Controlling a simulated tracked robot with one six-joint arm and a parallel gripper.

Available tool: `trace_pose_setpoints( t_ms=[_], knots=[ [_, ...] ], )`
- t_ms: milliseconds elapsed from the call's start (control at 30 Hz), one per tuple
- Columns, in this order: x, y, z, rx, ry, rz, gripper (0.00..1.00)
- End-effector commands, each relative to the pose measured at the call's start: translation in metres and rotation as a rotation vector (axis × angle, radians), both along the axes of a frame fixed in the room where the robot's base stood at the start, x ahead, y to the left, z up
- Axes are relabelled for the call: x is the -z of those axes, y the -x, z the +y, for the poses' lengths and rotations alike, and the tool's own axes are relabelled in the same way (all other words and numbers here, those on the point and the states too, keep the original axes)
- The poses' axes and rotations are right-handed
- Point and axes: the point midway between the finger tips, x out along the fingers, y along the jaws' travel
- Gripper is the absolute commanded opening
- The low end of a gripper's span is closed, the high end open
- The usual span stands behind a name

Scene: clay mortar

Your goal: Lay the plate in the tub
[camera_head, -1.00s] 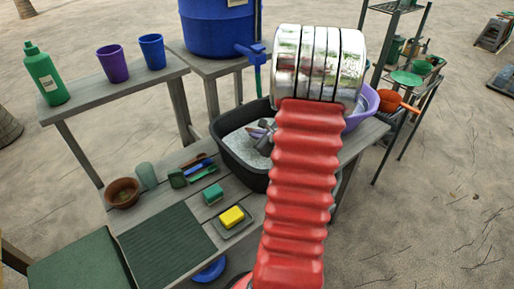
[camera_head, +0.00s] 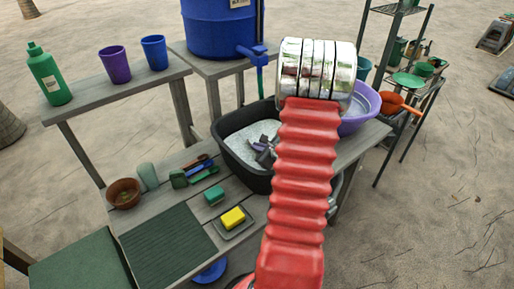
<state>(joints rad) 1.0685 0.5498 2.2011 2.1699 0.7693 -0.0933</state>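The black tub (camera_head: 228,158) stands on the wooden bench and holds a pale, speckled, foam-like filling. A purple tub (camera_head: 362,108) stands behind it to the right, partly hidden by my arm. My gripper (camera_head: 264,150) shows as small dark grey parts over the black tub's right half, just left of my red arm sleeve. Its fingertips are small and partly hidden, so I cannot tell whether they are open or hold anything. A round green plate-like thing (camera_head: 408,79) lies on the rack at right. I see no other clear plate; my arm hides part of the black tub.
A yellow sponge (camera_head: 233,217) lies on a dark dish in front of the black tub. A green block (camera_head: 214,196), brushes (camera_head: 199,168) and a brown pot (camera_head: 124,193) are to its left. A blue barrel (camera_head: 220,28) with a tap stands behind. A ribbed green mat (camera_head: 168,247) lies in front.

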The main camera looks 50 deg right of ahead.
Motion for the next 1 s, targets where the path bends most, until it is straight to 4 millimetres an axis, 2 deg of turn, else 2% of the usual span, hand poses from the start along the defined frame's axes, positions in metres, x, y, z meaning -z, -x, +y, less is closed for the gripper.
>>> trace_pose_setpoints(
  t_ms=[300,567,1000],
  knots=[
    [0.0014,0.0002,-0.0006,0.001,0.001,0.0,0.0],
    [0.001,0.0004,-0.0007,0.001,0.001,0.0,0.2],
    [-0.0037,0.0058,0.0005,0.002,0.0,0.0,0.2]
  ],
)
